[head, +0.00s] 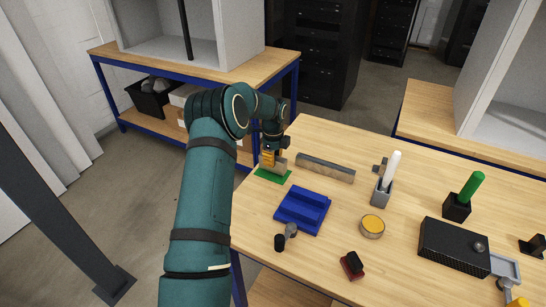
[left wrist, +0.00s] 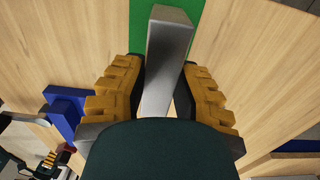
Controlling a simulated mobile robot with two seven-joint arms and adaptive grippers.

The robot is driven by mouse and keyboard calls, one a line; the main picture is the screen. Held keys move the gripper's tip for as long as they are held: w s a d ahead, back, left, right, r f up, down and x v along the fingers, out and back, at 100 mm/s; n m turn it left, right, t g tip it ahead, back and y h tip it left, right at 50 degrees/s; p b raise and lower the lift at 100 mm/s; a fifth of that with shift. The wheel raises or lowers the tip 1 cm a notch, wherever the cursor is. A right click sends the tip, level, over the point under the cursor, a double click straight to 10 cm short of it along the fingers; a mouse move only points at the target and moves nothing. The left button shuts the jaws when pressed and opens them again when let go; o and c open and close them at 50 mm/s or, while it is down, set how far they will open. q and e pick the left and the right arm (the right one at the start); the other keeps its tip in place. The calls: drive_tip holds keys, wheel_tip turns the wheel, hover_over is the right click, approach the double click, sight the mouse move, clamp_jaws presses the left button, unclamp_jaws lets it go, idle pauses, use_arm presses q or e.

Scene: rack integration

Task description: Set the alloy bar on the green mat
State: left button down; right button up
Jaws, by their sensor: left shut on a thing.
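The alloy bar (left wrist: 168,55) is a grey metal block between the yellow finger pads of my left gripper (left wrist: 160,95) in the left wrist view. In the head view the left gripper (head: 269,158) points down at the table's far left corner, shut on the bar (head: 281,163). The green mat (head: 273,176) lies under the bar, and green (left wrist: 142,30) shows on both sides of it in the left wrist view. I cannot tell whether the bar touches the mat.
A long grey block (head: 326,168) lies just right of the mat. A blue stepped block (head: 302,210) lies nearer, with a small grey-and-black tool (head: 287,237) beside it. A yellow-topped round tin (head: 372,226), holders and a black box (head: 454,246) stand farther right.

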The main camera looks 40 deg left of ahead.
use_arm(q)
drive_tip(key=shift+f, duration=0.4)
drive_tip(key=shift+f+b, duration=0.25)
drive_tip(key=shift+b, duration=0.05)
drive_tip(key=c, duration=0.8)
unclamp_jaws()
drive_tip(key=shift+o, duration=0.2)
wheel_tip(320, 180, up, 12)
